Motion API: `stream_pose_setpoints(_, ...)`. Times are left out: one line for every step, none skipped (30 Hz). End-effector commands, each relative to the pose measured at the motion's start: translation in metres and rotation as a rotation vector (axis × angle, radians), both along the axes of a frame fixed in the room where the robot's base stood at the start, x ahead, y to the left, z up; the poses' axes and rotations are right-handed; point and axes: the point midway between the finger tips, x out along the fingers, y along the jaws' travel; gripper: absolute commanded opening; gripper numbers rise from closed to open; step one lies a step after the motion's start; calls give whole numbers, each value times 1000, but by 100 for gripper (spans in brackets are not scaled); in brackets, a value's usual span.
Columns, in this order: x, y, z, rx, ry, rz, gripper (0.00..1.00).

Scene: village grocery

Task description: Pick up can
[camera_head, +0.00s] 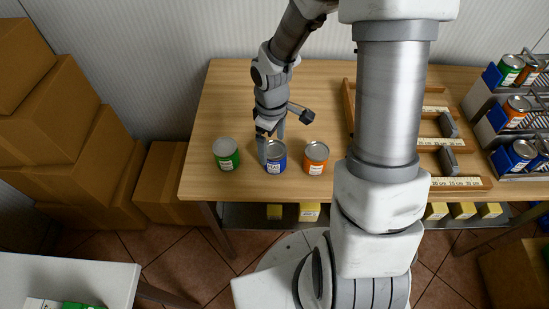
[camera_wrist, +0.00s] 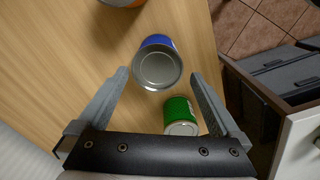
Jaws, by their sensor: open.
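Three cans stand upright in a row near the front edge of the wooden table (camera_head: 230,92). The green can (camera_head: 227,160) is at the left, the blue can (camera_head: 276,164) in the middle and the orange can (camera_head: 316,164) at the right. My gripper (camera_head: 268,143) is open at the blue can. In the wrist view, my gripper (camera_wrist: 160,75) has the blue can (camera_wrist: 157,66) between and just beyond its fingertips, with gaps on both sides. The green can (camera_wrist: 181,115) is beside the right finger. The orange can (camera_wrist: 122,2) is cut off at the top.
A wooden tray with dividers (camera_head: 458,184) lies right of the cans, partly behind my arm. A tiered rack (camera_head: 480,103) with blue boxes and cans stands at the far right. Cardboard boxes (camera_head: 80,130) are stacked at the left. The table's back left is clear.

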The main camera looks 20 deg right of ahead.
Motion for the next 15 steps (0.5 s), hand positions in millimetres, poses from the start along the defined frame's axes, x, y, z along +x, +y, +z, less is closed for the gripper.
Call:
stream_pose_setpoints(0,0,-6,1,2,1,100)
stream_pose_setpoints(0,0,-8,0,1,1,100)
stream_pose_setpoints(0,0,-9,-1,1,1,100)
stream_pose_setpoints(0,0,-10,-1,1,1,100)
stream_pose_setpoints(0,0,-12,-1,1,1,100)
stream_pose_setpoints(0,-1,-15,-1,1,1,100)
stream_pose_setpoints(-1,-1,-19,-1,2,0,100)
stream_pose_setpoints(-1,-2,-23,0,3,0,100)
stream_pose_setpoints(-2,-3,-30,0,4,0,100)
stream_pose_setpoints(-2,-4,-35,0,3,1,100)
stream_pose_setpoints(-2,-6,-40,0,4,1,100)
stream_pose_setpoints(-2,-7,-46,0,4,0,100)
stream_pose_setpoints(-2,-6,-50,0,3,1,100)
stream_pose_setpoints(-2,-6,-54,0,3,1,100)
stream_pose_setpoints(-2,-6,-57,-1,2,1,100)
